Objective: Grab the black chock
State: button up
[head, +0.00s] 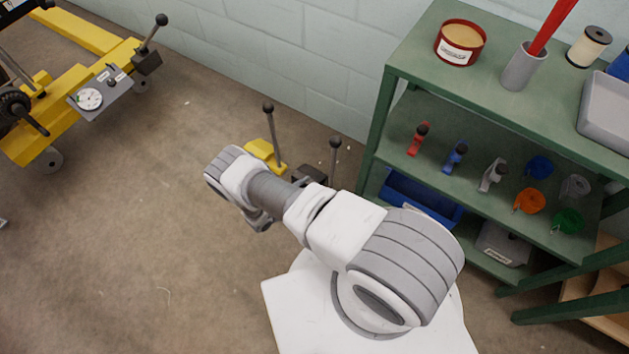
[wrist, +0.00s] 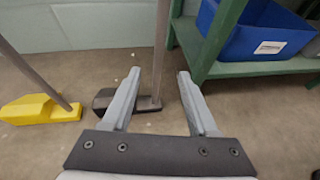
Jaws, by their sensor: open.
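The black chock (head: 309,175) sits on the floor by the shelf's left side, partly hidden behind my arm in the head view. Its upright rod ends in a dark knob (head: 335,142). In the wrist view the black chock (wrist: 103,101) lies beyond my gripper (wrist: 158,74), with the left finger covering part of it. Its grey rod (wrist: 161,45) rises in the gap between the two fingers as seen in the picture. The gripper is open and holds nothing. In the head view I cannot make out the fingers.
A yellow chock (head: 259,152) with a similar rod stands just left of the black one; it also shows in the wrist view (wrist: 38,110). A green shelf (head: 378,130) stands close on the right, with a blue bin (wrist: 253,32) low down. The wall is behind.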

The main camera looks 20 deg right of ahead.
aim_at(331, 173)
jog(key=b+x, duration=0.4)
jog(key=x, duration=0.8)
jog(key=shift+w+d+f, duration=0.15)
jog(key=shift+d+f, duration=0.1)
grip_shut()
dwell(0.9)
jog(key=shift+w+r, duration=0.1)
jog(key=shift+r, duration=0.05)
